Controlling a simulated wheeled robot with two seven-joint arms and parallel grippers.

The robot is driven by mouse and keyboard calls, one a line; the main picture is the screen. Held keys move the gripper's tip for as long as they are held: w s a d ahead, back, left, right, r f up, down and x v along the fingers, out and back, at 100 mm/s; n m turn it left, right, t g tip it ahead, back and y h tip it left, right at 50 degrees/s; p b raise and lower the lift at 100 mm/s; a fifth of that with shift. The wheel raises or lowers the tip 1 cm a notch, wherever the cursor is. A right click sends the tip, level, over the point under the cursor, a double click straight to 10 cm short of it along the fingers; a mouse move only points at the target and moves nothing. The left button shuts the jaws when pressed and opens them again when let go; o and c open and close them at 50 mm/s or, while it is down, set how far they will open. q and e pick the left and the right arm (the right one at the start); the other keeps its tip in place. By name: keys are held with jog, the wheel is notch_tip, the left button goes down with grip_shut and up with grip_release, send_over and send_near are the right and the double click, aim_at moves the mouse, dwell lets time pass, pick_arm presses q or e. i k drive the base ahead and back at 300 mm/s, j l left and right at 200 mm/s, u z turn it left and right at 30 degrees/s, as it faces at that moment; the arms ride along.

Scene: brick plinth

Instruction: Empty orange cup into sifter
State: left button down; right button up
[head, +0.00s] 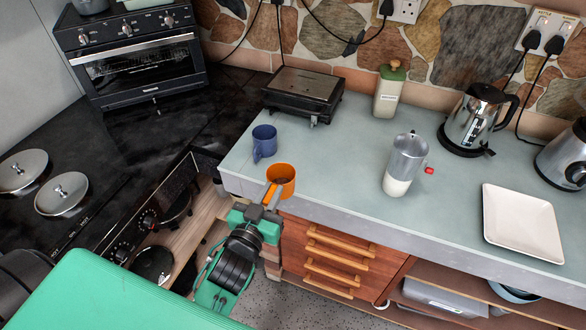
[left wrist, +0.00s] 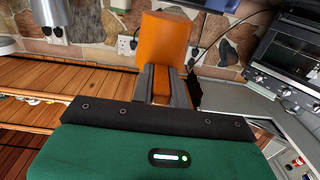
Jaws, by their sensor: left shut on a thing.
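The orange cup (head: 283,178) is near the front edge of the counter, roughly upright in the head view. My left gripper (head: 271,194) is shut on its handle side; the wrist view shows the jaws (left wrist: 168,88) against the orange cup (left wrist: 164,42). Dark contents seem to show inside the cup. The sifter appears to be the clear and metallic cylinder (head: 407,155) with a white lower part and a red knob, standing on the counter to the right of the cup. My right gripper is not in view.
A blue mug (head: 264,142) stands just behind the orange cup. A black grill (head: 303,92), a green-lidded canister (head: 389,90) and a kettle (head: 478,118) stand along the back. A white square plate (head: 522,227) lies at right. The counter between cup and sifter is clear.

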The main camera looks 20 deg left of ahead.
aim_at(409, 150)
jog(key=k+z, duration=0.4)
jog(key=z, duration=0.2)
jog(key=l+z, duration=0.1)
jog(key=z, duration=0.15)
jog(key=k+l+z, duration=0.1)
jog(key=z, duration=0.15)
jog(key=i, duration=0.25)
